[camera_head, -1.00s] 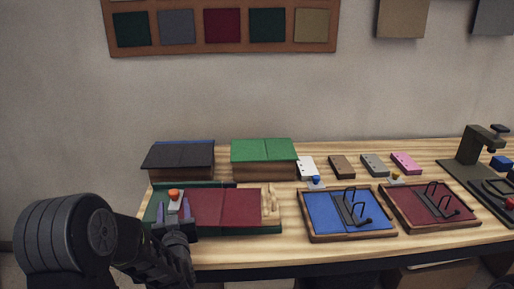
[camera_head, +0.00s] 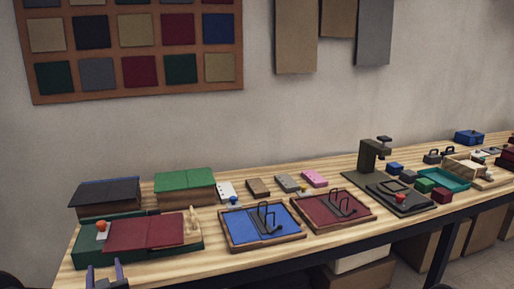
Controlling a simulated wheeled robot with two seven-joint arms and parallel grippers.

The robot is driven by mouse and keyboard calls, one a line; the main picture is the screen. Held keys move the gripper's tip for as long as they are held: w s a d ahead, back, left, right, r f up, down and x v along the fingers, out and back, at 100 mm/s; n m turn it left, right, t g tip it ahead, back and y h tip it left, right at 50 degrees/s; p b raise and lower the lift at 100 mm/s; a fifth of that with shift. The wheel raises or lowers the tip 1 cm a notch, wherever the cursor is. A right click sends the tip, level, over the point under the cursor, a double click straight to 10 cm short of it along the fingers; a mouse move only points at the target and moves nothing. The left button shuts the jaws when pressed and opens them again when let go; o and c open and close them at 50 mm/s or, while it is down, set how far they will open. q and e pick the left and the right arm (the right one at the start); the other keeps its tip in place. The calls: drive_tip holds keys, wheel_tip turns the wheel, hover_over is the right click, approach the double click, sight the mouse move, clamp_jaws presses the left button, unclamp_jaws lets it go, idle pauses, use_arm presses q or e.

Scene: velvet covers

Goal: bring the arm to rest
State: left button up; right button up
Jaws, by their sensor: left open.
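My left gripper (camera_head: 106,274) shows at the bottom left of the head view, with two upright purple-grey fingers spread apart and nothing between them. It is in front of the green tray (camera_head: 83,241), which holds dark red covers (camera_head: 145,233). An orange-topped piece (camera_head: 101,226) stands at the tray's left, apart from the fingers. The rest of my left arm is mostly out of the picture. My right gripper is not in view.
A black-covered stack (camera_head: 108,193) and a green-covered stack (camera_head: 185,181) stand behind the tray. A blue tray (camera_head: 240,222) and a red tray (camera_head: 311,207) with black wire clips lie to the right. A dark press (camera_head: 368,157) stands farther right.

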use_arm(q)
drive_tip(key=s+d+f+m+g+h, duration=0.1)
drive_tip(key=s+d+f+g+h, duration=0.25)
drive_tip(key=d+f, duration=0.55)
drive_tip(key=s+d+f+m+g+h, duration=0.2)
drive_tip(key=d+f+h, duration=0.4)
drive_tip(key=f, duration=0.6)
drive_tip(key=s+d+f+g+h, duration=0.1)
drive_tip(key=s+d+f+g, duration=0.2)
drive_tip(key=s+d, duration=0.3)
drive_tip(key=s+d+f+m+g+h+p, duration=0.1)
drive_tip(key=s+d+f+g, duration=0.2)
drive_tip(key=s, duration=0.7)
drive_tip(key=s+d+f+g+h+p, duration=0.1)
drive_tip(key=s+d+f+g, duration=0.2)
drive_tip(key=s+d+f, duration=0.4)
drive_tip(key=s+d, duration=0.2)
drive_tip(key=shift+d, duration=0.4)
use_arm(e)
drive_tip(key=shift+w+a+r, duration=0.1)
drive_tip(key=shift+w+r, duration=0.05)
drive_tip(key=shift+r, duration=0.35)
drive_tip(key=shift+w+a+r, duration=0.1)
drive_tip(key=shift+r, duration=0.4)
